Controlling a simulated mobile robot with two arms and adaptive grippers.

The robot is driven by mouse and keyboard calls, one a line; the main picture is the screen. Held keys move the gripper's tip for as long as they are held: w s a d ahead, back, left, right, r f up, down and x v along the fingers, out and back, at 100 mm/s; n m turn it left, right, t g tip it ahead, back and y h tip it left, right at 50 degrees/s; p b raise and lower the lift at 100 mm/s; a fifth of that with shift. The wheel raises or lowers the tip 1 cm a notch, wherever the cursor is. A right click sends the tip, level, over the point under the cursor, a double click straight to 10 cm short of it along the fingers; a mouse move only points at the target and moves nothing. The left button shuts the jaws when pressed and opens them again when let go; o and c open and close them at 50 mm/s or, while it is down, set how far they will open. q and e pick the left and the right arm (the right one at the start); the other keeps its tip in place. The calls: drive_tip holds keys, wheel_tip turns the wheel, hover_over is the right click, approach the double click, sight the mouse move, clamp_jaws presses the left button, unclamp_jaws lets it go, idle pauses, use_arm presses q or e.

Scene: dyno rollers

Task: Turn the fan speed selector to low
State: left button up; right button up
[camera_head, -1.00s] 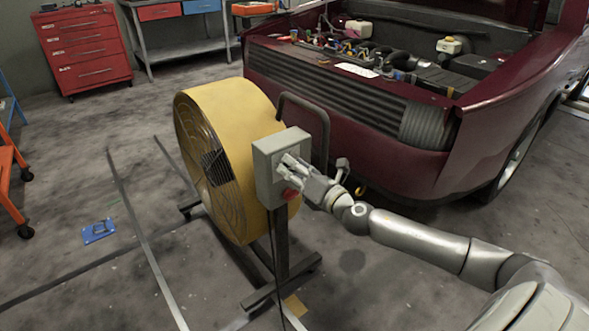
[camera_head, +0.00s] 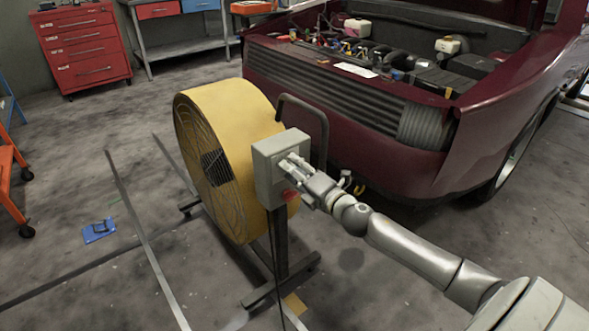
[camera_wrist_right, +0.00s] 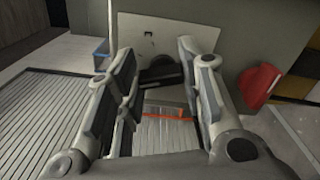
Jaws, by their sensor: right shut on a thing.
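The yellow drum fan (camera_head: 240,120) stands on a dark floor stand, with a grey control box (camera_head: 268,180) on its near side. My right gripper (camera_head: 285,163) is at the front face of this box, shut on the fan speed selector. In the right wrist view, a dark knob (camera_wrist_right: 163,73) shows on a pale plate (camera_wrist_right: 190,38) between my two fingers. The fingers hide part of it, and I cannot read its setting or any labels. A red button (camera_head: 290,196) sits below the gripper; it also shows in the right wrist view (camera_wrist_right: 262,83). My left gripper is not in view.
A dark red vehicle (camera_head: 400,150) with its engine bay open stands behind the fan. A black bar handle (camera_head: 322,125) rises beside the control box. A red tool cabinet (camera_head: 85,45) is at the back left.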

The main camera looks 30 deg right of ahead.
drive_tip(key=shift+d, duration=0.1)
idle(0.3)
drive_tip(key=o, duration=1)
drive_tip(key=shift+s+d, duration=0.15)
drive_tip(key=shift+s, duration=1.85)
drive_tip(key=shift+s+d, duration=0.15)
drive_tip(key=shift+s, duration=1.85)
drive_tip(key=shift+s+d, duration=0.15)
drive_tip(key=shift+s, duration=1.85)
